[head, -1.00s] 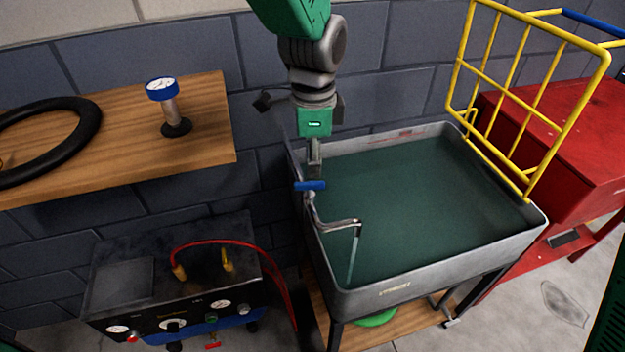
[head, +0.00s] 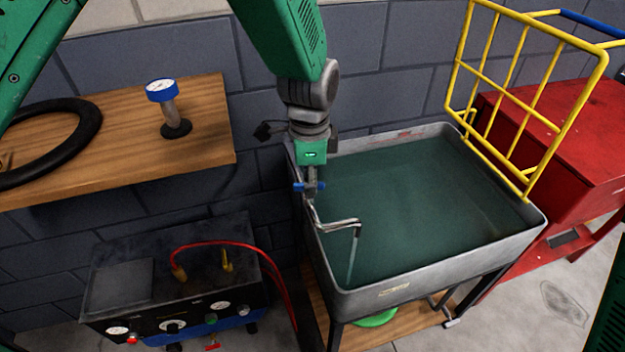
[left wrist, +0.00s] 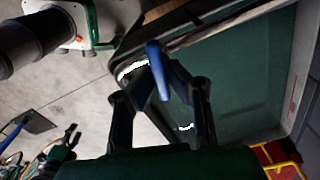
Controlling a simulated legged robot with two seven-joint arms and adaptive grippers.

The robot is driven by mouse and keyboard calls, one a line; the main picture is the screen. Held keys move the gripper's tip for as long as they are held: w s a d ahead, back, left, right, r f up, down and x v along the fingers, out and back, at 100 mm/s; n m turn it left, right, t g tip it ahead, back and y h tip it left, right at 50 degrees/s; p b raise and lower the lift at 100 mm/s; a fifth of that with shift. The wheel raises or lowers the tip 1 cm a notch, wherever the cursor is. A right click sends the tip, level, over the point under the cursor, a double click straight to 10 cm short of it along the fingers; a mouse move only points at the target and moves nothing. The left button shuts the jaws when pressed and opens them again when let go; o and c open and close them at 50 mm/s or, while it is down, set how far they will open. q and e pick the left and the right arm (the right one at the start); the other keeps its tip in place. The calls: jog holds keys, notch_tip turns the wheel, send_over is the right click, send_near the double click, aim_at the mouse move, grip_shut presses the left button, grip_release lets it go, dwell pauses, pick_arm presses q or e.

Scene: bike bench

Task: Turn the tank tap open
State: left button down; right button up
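The tank tap (head: 337,223) is a chrome spout at the left rim of the grey tank (head: 396,293), with a blue lever handle (head: 321,186) on top. A thin pale streak hangs below the spout into the green-looking water. My left gripper (head: 311,187) points down at the lever and hides its middle in the head view.
A wooden shelf (head: 215,135) at left carries a blue-topped gauge (head: 162,90) and a black tyre (head: 80,125). Below stands a black box (head: 122,285) with a red hose (head: 215,243). A yellow rack (head: 487,60) and a red cabinet (head: 590,150) border the tank's right.

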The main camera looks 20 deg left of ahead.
pick_arm(q)
jog(key=shift+r+n+p, duration=0.2)
jog(key=shift+n+p, duration=0.3)
jog(key=shift+p, duration=0.35)
jog(key=shift+f+n+p, duration=0.1)
jog(key=shift+n+p, duration=0.35)
jog(key=shift+n, duration=0.05)
jog(key=shift+f, duration=0.1)
jog(key=c, duration=1.6)
grip_release()
jog(key=shift+r, duration=0.25)
notch_tip(320, 180, up, 12)
jog(key=shift+f, duration=0.25)
